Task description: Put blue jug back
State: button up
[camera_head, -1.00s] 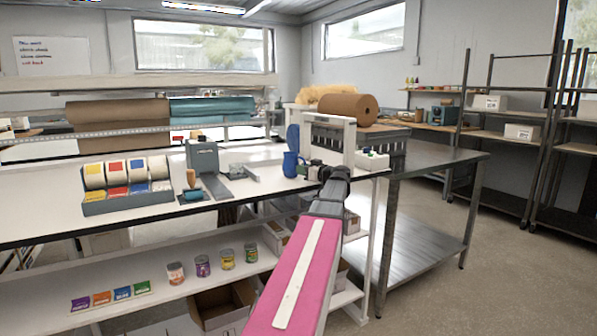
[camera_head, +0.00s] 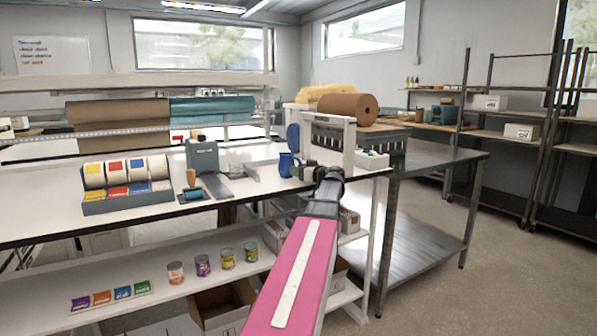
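The blue jug (camera_head: 286,165) stands upright, or nearly so, at the right part of the white tabletop (camera_head: 140,222), in front of a white frame. My gripper (camera_head: 298,170) is at the jug's right side, at the end of my pink and grey arm. It is small and dark in this view. The fingers overlap the jug's right edge, where its handle is largely hidden. I cannot tell whether they are closed on it or whether the jug's base touches the table.
A grey dispenser (camera_head: 203,158) and a rack of coloured rolls (camera_head: 127,185) stand left of the jug. A steel table (camera_head: 440,160) adjoins at right.

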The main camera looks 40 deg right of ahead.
jog(key=shift+s+r, duration=0.1)
jog(key=shift+r, duration=0.05)
jog(key=s+d, duration=0.2)
jog(key=s, duration=0.9)
jog(key=shift+s, duration=0.35)
jog(key=shift+a, duration=0.1)
jog(key=shift+c, duration=0.3)
dwell(1.3)
